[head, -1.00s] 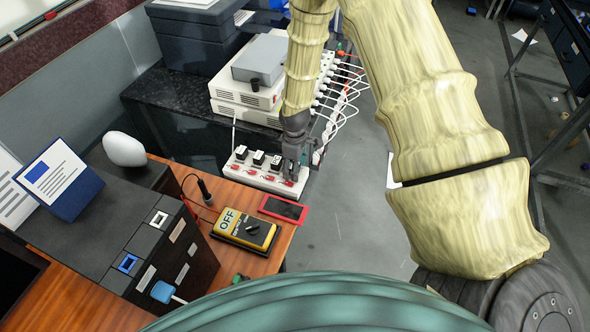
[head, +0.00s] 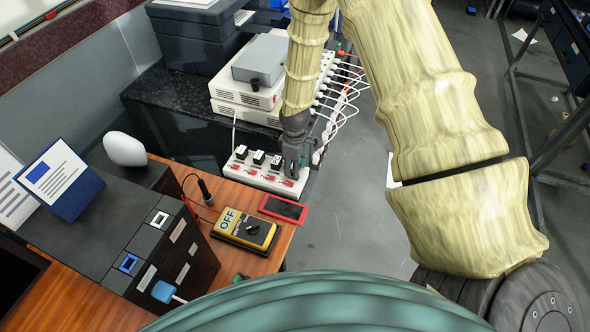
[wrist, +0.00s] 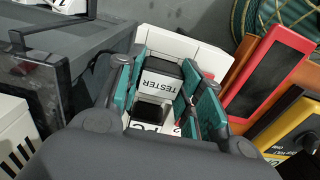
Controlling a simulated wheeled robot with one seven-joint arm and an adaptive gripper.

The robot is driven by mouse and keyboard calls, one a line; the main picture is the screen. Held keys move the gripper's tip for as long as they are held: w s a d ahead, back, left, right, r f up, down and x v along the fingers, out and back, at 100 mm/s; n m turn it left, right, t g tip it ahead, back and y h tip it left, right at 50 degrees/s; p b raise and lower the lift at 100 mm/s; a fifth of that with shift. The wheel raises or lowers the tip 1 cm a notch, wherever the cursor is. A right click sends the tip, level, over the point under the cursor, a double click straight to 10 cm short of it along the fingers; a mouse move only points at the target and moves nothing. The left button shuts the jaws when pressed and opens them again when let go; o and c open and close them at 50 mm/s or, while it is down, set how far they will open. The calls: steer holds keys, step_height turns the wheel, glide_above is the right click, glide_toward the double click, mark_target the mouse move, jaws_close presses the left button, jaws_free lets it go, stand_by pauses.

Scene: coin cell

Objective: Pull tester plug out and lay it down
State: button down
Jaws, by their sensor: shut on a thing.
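The tester plug (wrist: 157,82), a white and black block with the word TESTER on its face, sits between the teal-padded fingers of my gripper (wrist: 160,92) in the wrist view. My gripper (head: 292,168) is shut on it at the right end of the white power strip (head: 262,179). The strip also shows behind the plug in the wrist view (wrist: 205,54). I cannot tell how deep the plug sits in its socket. In the head view my fingers hide most of the plug.
Several other plugs (head: 258,158) stand in the strip to the left of my gripper. A red-framed dark device (head: 284,209) and a yellow meter (head: 245,230) marked OFF lie nearer on the wooden table. White cables (head: 350,92) hang behind my gripper. A dark cabinet (head: 105,230) stands at left.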

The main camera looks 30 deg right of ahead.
steer(key=shift+r, duration=0.2)
steer(key=shift+r+p, duration=0.6)
steer(key=shift+r, duration=0.05)
steer(key=shift+r, duration=0.2)
steer(key=shift+r+p, duration=1.5)
steer(key=shift+r, duration=0.5)
